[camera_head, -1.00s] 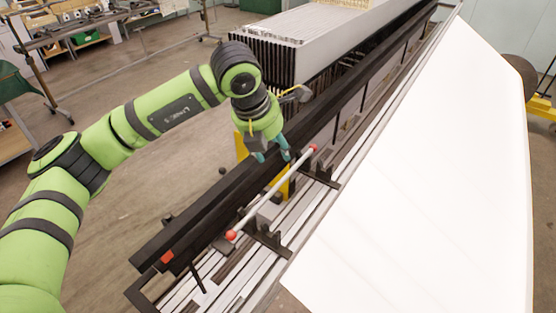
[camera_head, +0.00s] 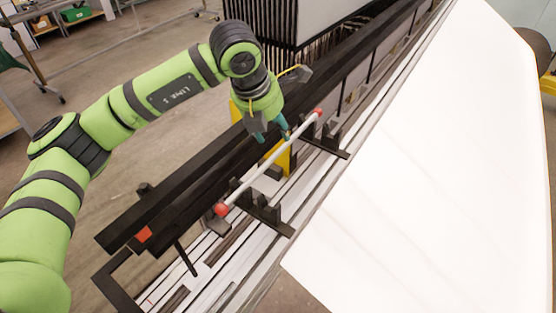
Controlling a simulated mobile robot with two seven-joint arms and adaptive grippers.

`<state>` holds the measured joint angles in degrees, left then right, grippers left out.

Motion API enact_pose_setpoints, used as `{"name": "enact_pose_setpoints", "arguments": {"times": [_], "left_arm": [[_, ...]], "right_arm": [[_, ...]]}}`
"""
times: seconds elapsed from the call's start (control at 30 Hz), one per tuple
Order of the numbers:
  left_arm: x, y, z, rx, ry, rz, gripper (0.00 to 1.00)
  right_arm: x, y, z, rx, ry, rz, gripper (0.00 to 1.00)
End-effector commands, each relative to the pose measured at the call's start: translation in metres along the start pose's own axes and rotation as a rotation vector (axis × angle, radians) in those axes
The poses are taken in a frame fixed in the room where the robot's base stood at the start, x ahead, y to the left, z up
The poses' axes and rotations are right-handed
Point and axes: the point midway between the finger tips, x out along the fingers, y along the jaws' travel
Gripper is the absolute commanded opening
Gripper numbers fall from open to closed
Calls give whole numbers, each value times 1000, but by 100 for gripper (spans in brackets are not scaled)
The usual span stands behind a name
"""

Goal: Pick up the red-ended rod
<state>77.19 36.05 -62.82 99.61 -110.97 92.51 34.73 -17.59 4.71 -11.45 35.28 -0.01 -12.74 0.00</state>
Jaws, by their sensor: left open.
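The rod (camera_head: 262,164) is pale with a red ball at each end. One red end (camera_head: 221,210) is near the front and the other (camera_head: 318,112) is farther back. It rests across two black supports (camera_head: 268,213) above the metal rails. My left gripper (camera_head: 272,137) comes in from the left and is open, with its teal fingertips pointing down beside the far half of the rod. I cannot tell whether a fingertip touches the rod. My right gripper is not in view.
A long black beam (camera_head: 185,186) runs beside the rod on its left. A yellow post (camera_head: 280,160) stands below the gripper. A large white sheet (camera_head: 420,170) slopes at the right. A stack of dark-edged panels (camera_head: 275,35) stands behind the arm.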

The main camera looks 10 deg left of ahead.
Motion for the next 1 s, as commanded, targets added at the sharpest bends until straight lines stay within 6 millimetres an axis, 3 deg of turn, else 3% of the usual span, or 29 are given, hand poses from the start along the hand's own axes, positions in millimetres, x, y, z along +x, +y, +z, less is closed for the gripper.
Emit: {"name": "enact_pose_setpoints", "arguments": {"times": [0.37,0.5,0.77,0.8,0.9,0.93,1.0], "left_arm": [[42,-2,-1,1,5,-2,50],[61,-2,-2,0,3,-1,50],[68,-2,-2,2,0,-1,50],[68,-2,-2,2,0,-1,46],[68,-1,-2,2,0,-1,6],[68,-1,-2,2,0,-1,0],[68,-1,-2,1,0,-1,0]], "right_arm": [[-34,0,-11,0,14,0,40],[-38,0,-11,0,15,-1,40],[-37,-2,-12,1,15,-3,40],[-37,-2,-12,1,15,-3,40],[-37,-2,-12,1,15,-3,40],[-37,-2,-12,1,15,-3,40],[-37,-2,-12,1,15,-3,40]]}}
